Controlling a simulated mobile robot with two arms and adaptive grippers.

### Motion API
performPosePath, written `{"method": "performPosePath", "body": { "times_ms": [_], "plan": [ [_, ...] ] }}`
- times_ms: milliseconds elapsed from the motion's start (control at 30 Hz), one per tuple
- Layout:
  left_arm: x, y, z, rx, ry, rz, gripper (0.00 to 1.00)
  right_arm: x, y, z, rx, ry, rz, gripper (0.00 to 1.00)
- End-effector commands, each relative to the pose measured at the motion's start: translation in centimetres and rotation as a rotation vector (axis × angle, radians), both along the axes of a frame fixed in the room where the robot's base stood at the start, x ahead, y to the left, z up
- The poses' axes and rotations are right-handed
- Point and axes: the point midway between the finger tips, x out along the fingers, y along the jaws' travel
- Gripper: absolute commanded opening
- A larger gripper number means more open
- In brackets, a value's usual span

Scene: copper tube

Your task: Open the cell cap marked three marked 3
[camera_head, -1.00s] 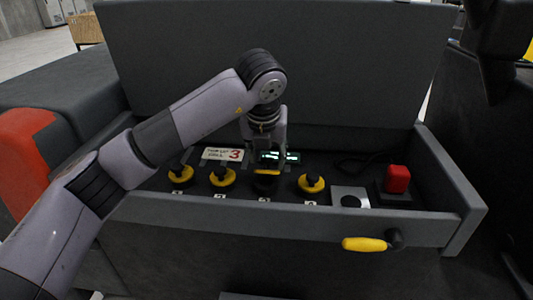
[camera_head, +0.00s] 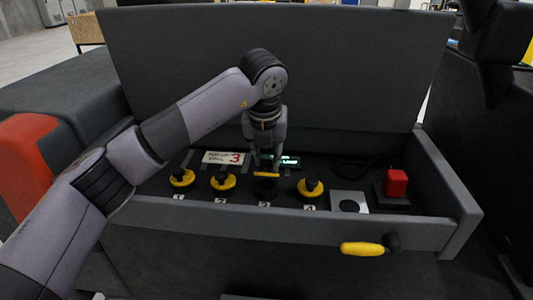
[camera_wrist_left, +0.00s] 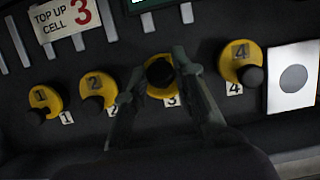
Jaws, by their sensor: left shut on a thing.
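My left gripper (camera_head: 266,167) points down into the open grey box and is shut on the yellow cell cap 3 (camera_head: 267,175). The cap shows as a thin yellow edge just above a dark round spot (camera_head: 265,190) and looks raised off it. In the left wrist view the cap (camera_wrist_left: 160,92), with its black knob, sits between the two fingers of the gripper (camera_wrist_left: 161,78), above the label 3 (camera_wrist_left: 171,100). Its underside is hidden. A sign (camera_wrist_left: 66,17) reads "TOP UP CELL 3". My right gripper does not show.
Yellow caps 1 (camera_head: 182,180), 2 (camera_head: 222,183) and 4 (camera_head: 310,189) sit in the same row. To the right are a white plate with a dark circle (camera_head: 349,203) and a red block (camera_head: 396,182). The box's front wall (camera_head: 220,220) carries a yellow handle (camera_head: 362,249).

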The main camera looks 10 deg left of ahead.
Motion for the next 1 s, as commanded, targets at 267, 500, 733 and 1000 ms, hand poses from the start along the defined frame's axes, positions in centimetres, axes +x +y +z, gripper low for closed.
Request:
{"method": "performPosePath", "body": {
  "times_ms": [267,500,733,1000],
  "plan": [
    [1.0,0.0,0.6,0.001,0.137,0.001,0.0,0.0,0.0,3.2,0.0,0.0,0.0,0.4],
    [1.1,0.0,0.3,-0.001,0.153,-0.001,0.0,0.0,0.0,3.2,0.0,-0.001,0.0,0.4],
    [1.1,0.0,0.4,-0.001,0.152,0.0,0.29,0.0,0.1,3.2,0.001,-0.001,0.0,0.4],
    [1.1,0.0,0.3,-0.001,0.152,0.0,0.43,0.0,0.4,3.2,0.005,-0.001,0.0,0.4]
  ]
}}
